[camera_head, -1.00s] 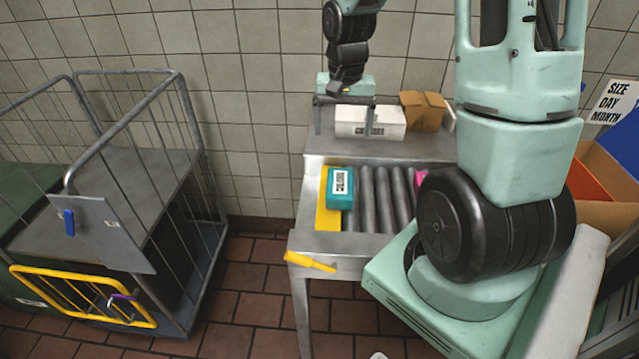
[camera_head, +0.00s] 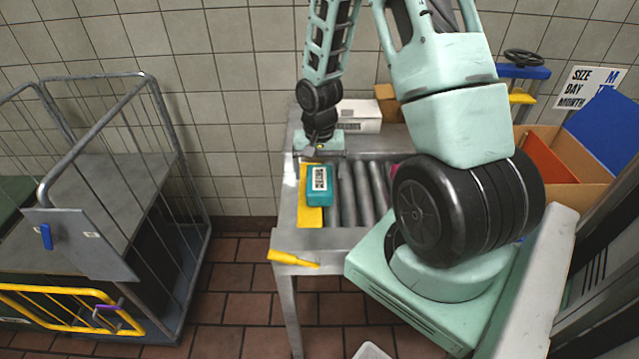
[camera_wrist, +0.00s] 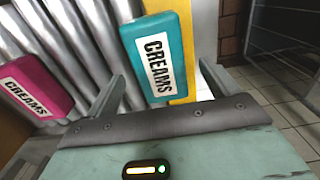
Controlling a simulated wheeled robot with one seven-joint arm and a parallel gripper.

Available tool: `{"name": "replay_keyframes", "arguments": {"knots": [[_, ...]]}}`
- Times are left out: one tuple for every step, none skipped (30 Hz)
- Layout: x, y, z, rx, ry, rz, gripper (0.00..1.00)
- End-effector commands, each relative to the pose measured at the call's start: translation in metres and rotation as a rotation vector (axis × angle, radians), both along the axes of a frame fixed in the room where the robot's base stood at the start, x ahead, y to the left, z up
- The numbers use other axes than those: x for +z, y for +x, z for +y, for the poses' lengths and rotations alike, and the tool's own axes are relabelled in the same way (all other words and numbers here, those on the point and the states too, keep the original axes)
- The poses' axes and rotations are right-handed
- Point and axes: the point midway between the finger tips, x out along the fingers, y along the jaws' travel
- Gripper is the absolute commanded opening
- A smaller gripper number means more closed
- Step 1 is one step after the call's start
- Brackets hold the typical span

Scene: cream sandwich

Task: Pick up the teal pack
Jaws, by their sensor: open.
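The teal pack (camera_head: 319,186), with a white label, lies on the left part of the roller table, partly over a yellow strip. In the wrist view the teal pack (camera_wrist: 158,56) shows its label reading CREAMS. My gripper (camera_head: 318,156) is just behind the pack in the head view, pointing down. In the wrist view my gripper (camera_wrist: 160,82) is open, with its two fingers spread to either side of the pack's near end. I cannot tell how far the fingers are above the pack. Nothing is held.
A pink CREAMS pack (camera_wrist: 35,87) lies left of the teal one in the wrist view. A white box (camera_head: 358,116) and a cardboard box (camera_head: 388,103) stand behind. A yellow handle (camera_head: 292,259) is at the table's front edge. A wire cart (camera_head: 120,170) stands left.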

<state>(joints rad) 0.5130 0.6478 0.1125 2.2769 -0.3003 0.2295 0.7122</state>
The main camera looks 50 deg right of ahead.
Motion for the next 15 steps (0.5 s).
{"name": "replay_keyframes", "arguments": {"knots": [[-0.006, -0.001, 0.0, 0.001, 0.001, 0.005, 0.87], [-0.01, -0.001, 0.0, 0.001, 0.001, 0.005, 0.87], [-0.015, -0.001, 0.0, 0.001, 0.002, 0.004, 0.87], [-0.02, -0.001, 0.0, 0.002, 0.001, 0.003, 0.87], [-0.024, -0.001, 0.0, 0.002, 0.002, 0.004, 0.87], [-0.027, -0.001, 0.0, 0.001, 0.0, 0.003, 0.87], [-0.03, -0.001, 0.0, 0.0, 0.0, 0.003, 0.87], [-0.032, -0.001, 0.0, 0.0, 0.0, 0.003, 0.87], [-0.034, -0.001, 0.0, 0.0, 0.0, 0.003, 0.87], [-0.035, -0.001, 0.0, 0.0, 0.0, 0.001, 0.87], [-0.035, -0.001, 0.0, 0.0, -0.001, 0.001, 0.87], [-0.036, -0.001, 0.0, 0.0, 0.0, 0.0, 0.87], [-0.036, -0.001, 0.0, 0.0, 0.0, 0.0, 0.87], [-0.036, 0.0, 0.0, 0.0, 0.0, 0.0, 0.87], [-0.036, 0.0, 0.0, 0.0, 0.0, 0.0, 0.87]]}}
